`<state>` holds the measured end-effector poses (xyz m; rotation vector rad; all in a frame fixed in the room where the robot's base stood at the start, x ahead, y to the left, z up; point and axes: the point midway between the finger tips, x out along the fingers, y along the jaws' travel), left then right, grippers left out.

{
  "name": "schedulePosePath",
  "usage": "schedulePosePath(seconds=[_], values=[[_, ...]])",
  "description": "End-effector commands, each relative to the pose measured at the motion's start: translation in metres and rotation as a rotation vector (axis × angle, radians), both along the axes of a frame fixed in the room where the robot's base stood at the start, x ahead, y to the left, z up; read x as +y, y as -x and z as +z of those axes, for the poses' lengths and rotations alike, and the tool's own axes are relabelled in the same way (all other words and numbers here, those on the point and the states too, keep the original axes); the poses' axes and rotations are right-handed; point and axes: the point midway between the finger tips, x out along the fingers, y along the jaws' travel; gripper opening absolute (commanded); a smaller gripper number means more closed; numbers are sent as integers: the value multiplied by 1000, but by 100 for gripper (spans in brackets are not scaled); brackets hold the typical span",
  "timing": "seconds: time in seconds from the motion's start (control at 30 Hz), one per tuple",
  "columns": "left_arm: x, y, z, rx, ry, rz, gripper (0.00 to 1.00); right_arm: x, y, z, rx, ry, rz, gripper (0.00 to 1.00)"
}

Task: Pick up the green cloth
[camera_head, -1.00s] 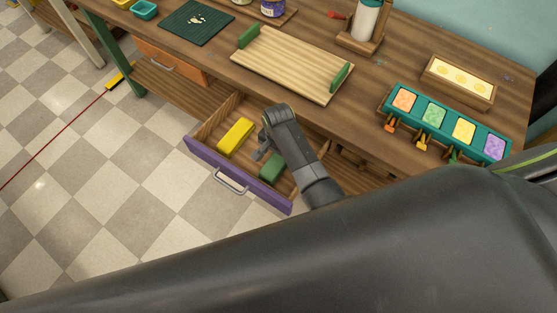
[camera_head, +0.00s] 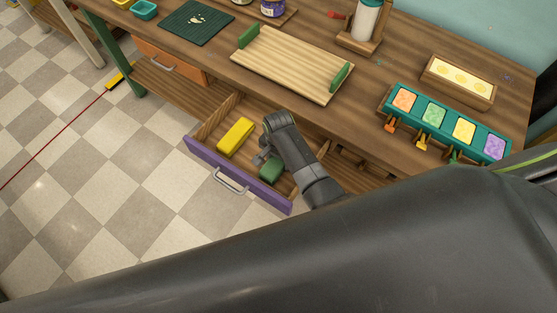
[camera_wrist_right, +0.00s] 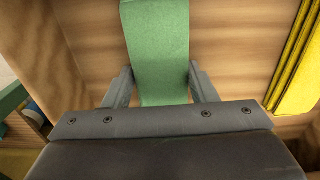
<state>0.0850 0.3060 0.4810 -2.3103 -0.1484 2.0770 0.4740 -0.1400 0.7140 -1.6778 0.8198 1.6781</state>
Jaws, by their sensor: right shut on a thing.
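The green cloth (camera_head: 271,172) is a folded block in the open drawer (camera_head: 238,176) with the purple front. My right gripper (camera_head: 262,160) reaches down into the drawer over the cloth and partly hides it. In the right wrist view the green cloth (camera_wrist_right: 158,50) lies between the two fingers of my right gripper (camera_wrist_right: 154,88), which is shut on it. The cloth's near end is hidden behind the gripper body. My left gripper does not show in the head view.
A yellow cloth (camera_head: 236,136) lies in the drawer to the left of the green one. The drawer's walls stand close around the gripper. Above is the table with a wooden tray (camera_head: 290,66) and a teal holder (camera_head: 446,122) with colored soaps.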

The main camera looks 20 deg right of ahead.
Motion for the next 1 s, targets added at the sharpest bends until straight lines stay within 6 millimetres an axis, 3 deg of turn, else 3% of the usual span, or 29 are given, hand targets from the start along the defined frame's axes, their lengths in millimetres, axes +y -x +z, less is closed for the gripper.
schedulePosePath(seconds=[0.23, 0.7, 1.0], values=[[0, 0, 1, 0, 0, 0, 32, 0, -1, 8, -2, 0, 0, 30], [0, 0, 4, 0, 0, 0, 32, 1, -1, 83, -3, -1, 1, 30], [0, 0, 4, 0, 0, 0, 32, 0, 0, 100, 0, 0, 0, 30]])
